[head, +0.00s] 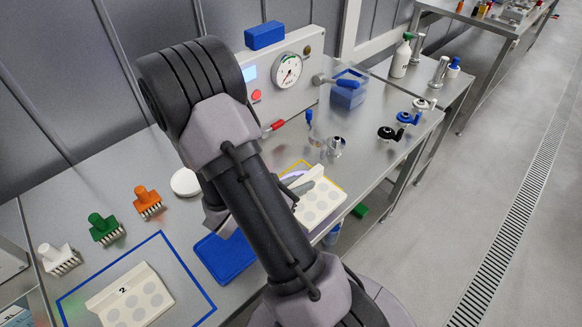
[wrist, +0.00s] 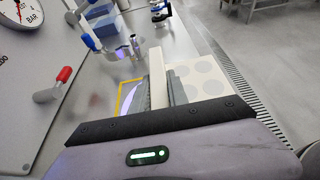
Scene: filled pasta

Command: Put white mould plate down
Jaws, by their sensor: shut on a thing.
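The white mould plate (head: 322,205) with round grey cavities is at the front edge of the steel table, right of my arm in the head view. In the wrist view, the plate (wrist: 205,76) shows to the right of the fingers. My gripper (head: 301,184) is shut on its upright white rib; in the wrist view, the rib stands between the two grey fingers (wrist: 158,88). A yellow outline (head: 287,170) on the table shows partly behind the plate and fingers. I cannot tell whether the plate touches the table. My arm hides part of this area.
A second white plate (head: 131,297) marked 2 lies inside a blue outline. A blue block (head: 224,256) and green, orange (head: 148,203) and white brushes lie left. A gauge panel (head: 287,72) with a red handle (wrist: 53,86) stands behind. Metal and blue-handled tools stand right.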

